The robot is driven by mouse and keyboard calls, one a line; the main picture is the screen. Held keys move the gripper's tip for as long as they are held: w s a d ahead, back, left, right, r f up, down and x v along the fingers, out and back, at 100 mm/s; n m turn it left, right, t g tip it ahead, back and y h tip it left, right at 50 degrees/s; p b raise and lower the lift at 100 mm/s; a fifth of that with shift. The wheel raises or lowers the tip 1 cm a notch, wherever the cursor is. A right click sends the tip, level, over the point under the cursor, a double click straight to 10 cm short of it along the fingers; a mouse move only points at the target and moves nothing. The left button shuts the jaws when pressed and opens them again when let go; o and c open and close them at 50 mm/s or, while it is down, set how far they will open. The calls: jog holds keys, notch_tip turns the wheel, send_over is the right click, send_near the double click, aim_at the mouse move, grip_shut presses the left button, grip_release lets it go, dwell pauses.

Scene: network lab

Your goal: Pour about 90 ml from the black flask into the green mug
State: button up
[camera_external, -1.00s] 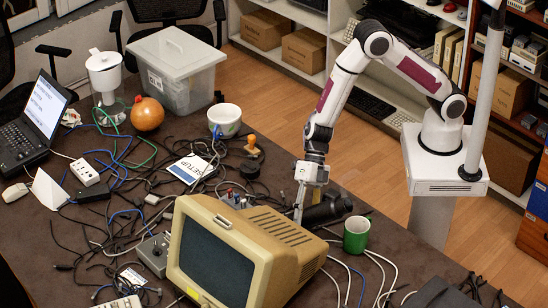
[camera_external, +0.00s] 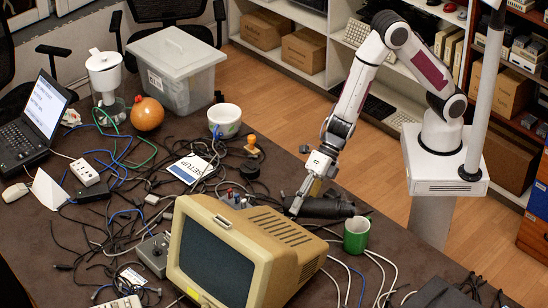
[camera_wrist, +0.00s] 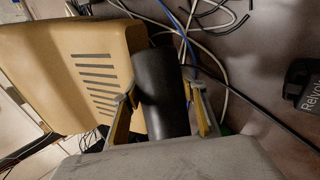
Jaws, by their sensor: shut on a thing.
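The black flask (camera_external: 328,208) lies nearly level in the external view, behind the beige monitor. Its right end is just above and behind the rim of the green mug (camera_external: 356,236) in the picture. I see no stream of liquid. The mug stands upright on the table; its inside shows pale and I cannot tell a liquid level. My gripper (camera_external: 305,197) is shut on the flask. In the wrist view the flask (camera_wrist: 163,95) sits between the two fingers of my gripper (camera_wrist: 165,110). A small green patch shows beside the right finger, mostly hidden.
The beige monitor (camera_external: 240,250) stands close to the flask and the mug, to their left. Pale cables (camera_external: 385,270) run over the table right of the mug.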

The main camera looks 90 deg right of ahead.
jog(key=shift+s+a+r+t, duration=0.1)
jog(key=shift+r+t, duration=0.1)
jog(key=shift+r, duration=0.3)
jog(key=shift+s+a+r+t, duration=0.1)
jog(key=shift+r+t, duration=0.1)
jog(key=shift+r, duration=0.3)
jog(key=shift+w+d+r+n, duration=0.15)
jog(key=shift+w+n, duration=0.15)
jog(key=shift+w, duration=0.2)
jog(key=shift+w+r+t+p, duration=0.1)
jog(key=shift+t+p, duration=0.2)
jog(key=shift+p, duration=0.1)
dwell(1.3)
jog(key=shift+w+d+f+g, duration=0.15)
jog(key=shift+d+f+g, duration=0.1)
jog(key=shift+f+g, duration=0.3)
jog(key=shift+w+d+f+m+g, duration=0.15)
jog(key=shift+f+m+g, duration=0.1)
jog(key=shift+f, duration=0.5)
jog(key=shift+w+a+f+m+g, duration=0.1)
jog(key=shift+f+m+g, duration=0.1)
jog(key=shift+f, duration=0.55)
jog(key=shift+d+f, duration=0.1)
jog(key=shift+f, duration=0.05)
